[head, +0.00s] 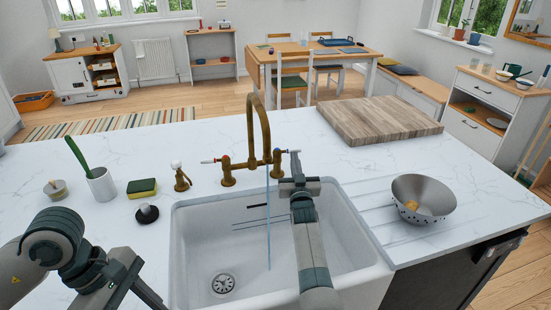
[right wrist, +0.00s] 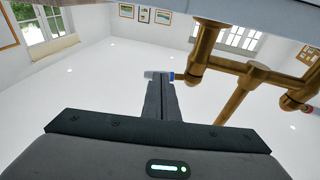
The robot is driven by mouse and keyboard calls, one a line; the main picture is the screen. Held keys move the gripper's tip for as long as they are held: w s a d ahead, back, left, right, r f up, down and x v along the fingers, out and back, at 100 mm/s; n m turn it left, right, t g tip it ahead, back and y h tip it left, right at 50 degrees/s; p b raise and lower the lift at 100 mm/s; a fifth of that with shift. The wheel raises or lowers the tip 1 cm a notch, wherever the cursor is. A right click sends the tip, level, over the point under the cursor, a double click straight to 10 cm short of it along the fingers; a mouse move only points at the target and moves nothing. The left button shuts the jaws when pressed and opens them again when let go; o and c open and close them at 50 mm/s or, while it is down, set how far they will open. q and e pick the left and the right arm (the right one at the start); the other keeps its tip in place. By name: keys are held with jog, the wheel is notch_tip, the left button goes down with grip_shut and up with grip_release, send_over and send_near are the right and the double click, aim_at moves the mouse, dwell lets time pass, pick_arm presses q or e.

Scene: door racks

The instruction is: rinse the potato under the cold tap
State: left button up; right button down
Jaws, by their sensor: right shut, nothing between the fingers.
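The brass tap (head: 262,125) stands behind the white sink, and a thin water stream (head: 268,225) falls from its spout into the basin. Its right handle has a blue mark (right wrist: 178,76), the cold side. My right gripper (head: 295,158) is shut and empty, its fingertips at this handle; whether they touch it I cannot tell. In the right wrist view, the closed fingers (right wrist: 160,82) end beside the handle. A yellowish potato (head: 424,208) lies in the metal colander (head: 408,187), right of the sink. My left gripper (head: 140,285) is low at the left, its fingertips unclear.
The sink (head: 190,240) has a drain at its lower left. A wooden board (head: 380,120) lies behind the colander. Left of the sink are a sponge (head: 142,187), a black stopper (head: 147,213), a white cup with a green-handled brush (head: 101,184) and a small dish (head: 56,189).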

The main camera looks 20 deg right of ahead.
pick_arm(q)
jog(key=shift+s+a+r, duration=0.1)
jog(key=shift+a+r, duration=0.2)
jog(key=shift+r, duration=0.2)
pick_arm(e)
jog(key=shift+w+d+r+n+y, duration=0.15)
jog(key=shift+d+n+y, duration=0.2)
jog(key=shift+y, duration=0.35)
jog(key=shift+n+t+y, duration=0.25)
jog(key=shift+t+y, duration=0.05)
pick_arm(q)
jog(key=shift+f, duration=0.45)
pick_arm(e)
jog(key=shift+w+d+f+y, duration=0.15)
jog(key=shift+w+f+y, duration=0.15)
jog(key=shift+f+y, duration=0.1)
pick_arm(q)
jog(key=shift+f+b, duration=0.15)
jog(key=shift+b, duration=0.2)
pick_arm(e)
jog(key=shift+w, duration=0.1)
jog(key=shift+r, duration=0.2)
jog(key=shift+f, duration=0.1)
